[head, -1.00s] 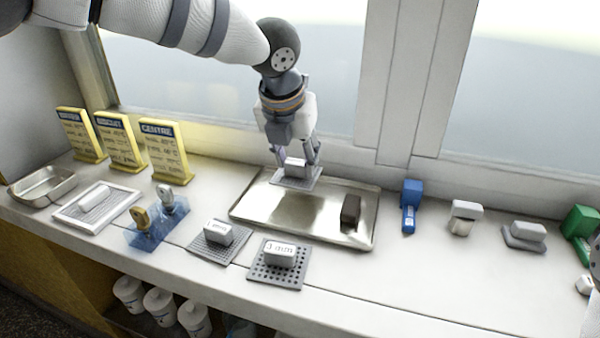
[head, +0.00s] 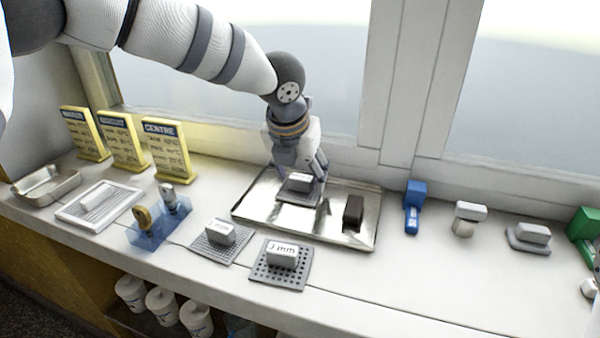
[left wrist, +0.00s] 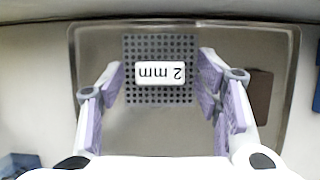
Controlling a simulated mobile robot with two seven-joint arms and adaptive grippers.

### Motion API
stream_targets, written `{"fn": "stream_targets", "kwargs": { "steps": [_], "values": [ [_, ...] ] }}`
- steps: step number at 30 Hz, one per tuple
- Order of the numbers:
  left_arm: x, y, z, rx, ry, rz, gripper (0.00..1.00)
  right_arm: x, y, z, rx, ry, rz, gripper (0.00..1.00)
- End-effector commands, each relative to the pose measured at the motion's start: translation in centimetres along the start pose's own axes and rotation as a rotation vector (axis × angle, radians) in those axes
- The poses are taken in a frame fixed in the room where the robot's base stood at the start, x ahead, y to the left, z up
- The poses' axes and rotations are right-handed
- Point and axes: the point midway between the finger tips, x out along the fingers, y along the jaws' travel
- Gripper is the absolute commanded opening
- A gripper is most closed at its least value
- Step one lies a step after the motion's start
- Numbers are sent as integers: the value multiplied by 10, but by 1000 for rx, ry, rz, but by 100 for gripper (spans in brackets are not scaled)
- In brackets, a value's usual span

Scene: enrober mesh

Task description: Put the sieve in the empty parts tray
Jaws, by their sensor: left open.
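The grey perforated sieve plate (head: 297,197) with a white "2 mm" block handle (head: 300,182) lies in the large shallow metal tray (head: 262,222), in its left part. A dark brown block (head: 353,212) lies in the same tray at right. My left gripper (head: 305,188) is over the sieve. In the left wrist view the gripper (left wrist: 172,97) is open, its lilac-padded fingers on either side of the sieve (left wrist: 160,97), apart from the handle (left wrist: 160,73). My right gripper is not in view.
A "3 mm" plate (head: 262,275) and another handled plate (head: 203,243) lie in front of the tray. A small metal tray (head: 62,183), white framed mesh (head: 75,213), blue stand (head: 150,238) and yellow signs (head: 167,152) stand left. A blue tool (head: 413,200) lies right.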

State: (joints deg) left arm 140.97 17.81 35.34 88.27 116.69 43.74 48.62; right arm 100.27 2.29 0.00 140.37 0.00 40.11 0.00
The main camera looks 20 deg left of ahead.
Motion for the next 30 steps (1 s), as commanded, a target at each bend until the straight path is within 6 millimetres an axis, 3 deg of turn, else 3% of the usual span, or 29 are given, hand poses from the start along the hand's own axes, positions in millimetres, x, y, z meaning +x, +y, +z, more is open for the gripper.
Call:
{"fn": "stream_targets", "kwargs": {
  "steps": [4,9,15,20,30],
  "values": [
    [-18,0,3,-1,-6,-2,58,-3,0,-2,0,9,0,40],
    [-68,0,4,-2,-13,-1,58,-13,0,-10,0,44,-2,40],
    [-111,0,3,0,-7,-1,58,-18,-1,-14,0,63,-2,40],
    [-123,0,1,-1,1,-1,58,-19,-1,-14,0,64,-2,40],
    [-123,0,1,-1,2,0,58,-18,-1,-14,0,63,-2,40]
  ]
}}
